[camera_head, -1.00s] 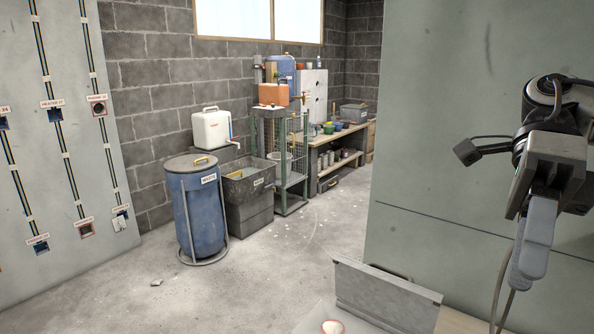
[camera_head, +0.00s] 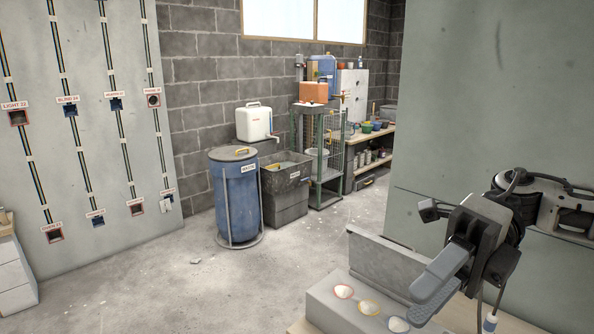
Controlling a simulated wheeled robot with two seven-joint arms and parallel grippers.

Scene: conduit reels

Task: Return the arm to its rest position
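My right gripper (camera_head: 415,303) is at the lower right, with its fingers pointing down and to the left. The fingers look apart, with nothing seen between them. It hangs in front of a grey box (camera_head: 325,305) and hides part of it; I cannot tell the exact gap. My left gripper and arm are not in view.
A panel (camera_head: 85,160) with vertical conduits and labelled boxes stands at left. A blue bin (camera_head: 238,205), grey tub (camera_head: 287,185) and workbench (camera_head: 375,150) line the block wall. A grey-green panel (camera_head: 480,110) stands at right.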

